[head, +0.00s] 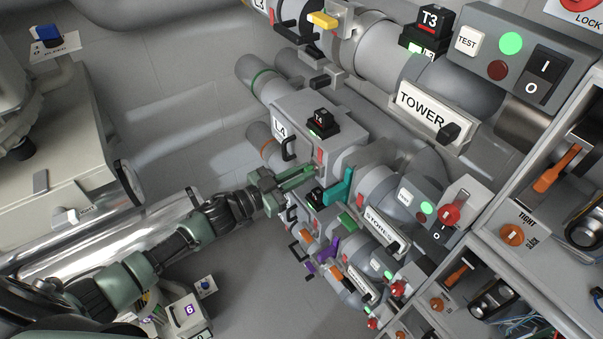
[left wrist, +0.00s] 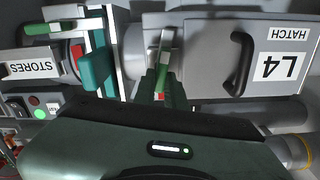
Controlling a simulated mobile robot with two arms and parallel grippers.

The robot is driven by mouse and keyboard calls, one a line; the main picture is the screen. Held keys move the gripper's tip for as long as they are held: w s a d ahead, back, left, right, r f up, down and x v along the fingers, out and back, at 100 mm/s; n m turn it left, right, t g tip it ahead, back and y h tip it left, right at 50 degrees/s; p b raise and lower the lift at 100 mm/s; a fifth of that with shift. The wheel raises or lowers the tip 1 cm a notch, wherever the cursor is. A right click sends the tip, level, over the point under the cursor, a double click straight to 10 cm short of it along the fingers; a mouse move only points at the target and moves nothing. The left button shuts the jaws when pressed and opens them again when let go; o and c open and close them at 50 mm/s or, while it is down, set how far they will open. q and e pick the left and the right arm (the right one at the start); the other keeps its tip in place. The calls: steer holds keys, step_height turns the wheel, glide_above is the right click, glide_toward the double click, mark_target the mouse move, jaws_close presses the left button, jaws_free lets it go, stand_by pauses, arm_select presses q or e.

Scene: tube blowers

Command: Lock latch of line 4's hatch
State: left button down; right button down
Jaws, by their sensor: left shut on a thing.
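Line 4's hatch (head: 303,116) is a grey box on the pipe, marked L4, with a black handle (head: 288,149). In the left wrist view the hatch (left wrist: 220,82) appears closed, with its label upside down and its black handle (left wrist: 238,62) at right. My left gripper (head: 296,177) is at the hatch's near edge, shut on what looks like the green latch lever (left wrist: 166,42). I cannot tell whether the latch is locked. My right gripper is not in view.
A teal lever (head: 338,188) stands close beside the gripper; it also shows in the left wrist view (left wrist: 95,62). The STORES sign (head: 381,229) and control box are lower right. The TOWER pipe (head: 385,55) runs above. Open floor lies left of the hatch.

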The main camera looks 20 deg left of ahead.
arm_select(q)
steer(key=m+b, duration=0.1)
steer(key=m, duration=0.3)
steer(key=m+b, duration=0.1)
steer(key=m, duration=0.2)
steer(key=shift+s+d+f+b, duration=0.25)
steer(key=shift+d+f+b, duration=0.05)
steer(key=m, duration=0.1)
steer(key=m+b, duration=0.1)
steer(key=m, duration=0.1)
steer(key=m+b, duration=0.1)
steer(key=shift+d+f+m, duration=0.1)
steer(key=shift+f+m, duration=0.15)
steer(key=shift+m, duration=0.15)
steer(key=shift+s+f+m+b, duration=0.15)
steer(key=shift+m+b, duration=0.8)
steer(key=shift+m, duration=0.85)
steer(key=c, duration=1.5)
jaws_free()
steer(key=shift+o, duration=0.2)
